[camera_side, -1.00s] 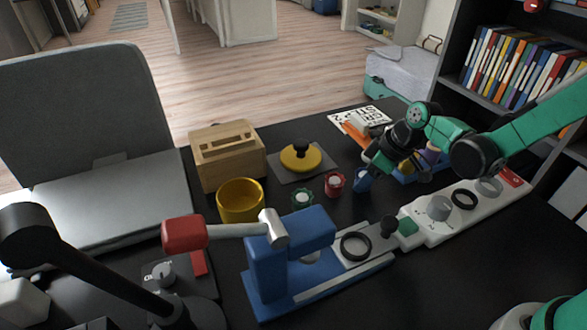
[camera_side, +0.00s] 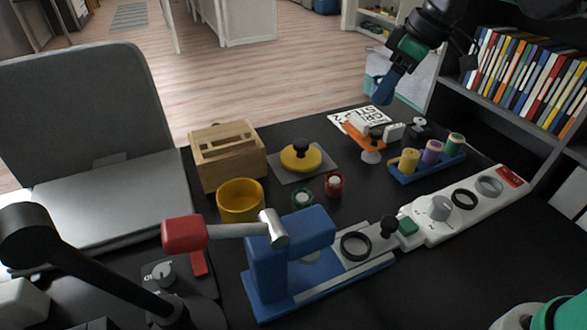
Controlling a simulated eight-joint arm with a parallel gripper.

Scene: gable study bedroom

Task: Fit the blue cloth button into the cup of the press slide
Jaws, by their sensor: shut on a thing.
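My gripper (camera_side: 392,72) is high at the upper right, well above the table, and is shut on the blue cloth button (camera_side: 382,92), which hangs from the fingertips. The button's face is hard to make out at this size. The blue press (camera_side: 268,268) stands at the front of the table with a red-ended lever (camera_side: 185,233). Its pale slide (camera_side: 376,256) sticks out to the right, and the cup (camera_side: 356,246) shows as a black ring on it. The cup looks empty. A black knob (camera_side: 389,226) stands at the slide's outer end.
A white panel with a dial (camera_side: 438,210) lies right of the slide. Red (camera_side: 334,185) and green (camera_side: 303,198) buttons, a yellow bowl (camera_side: 240,201) and a wooden box (camera_side: 227,156) stand behind the press. A blue tray (camera_side: 430,171) holds thread spools.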

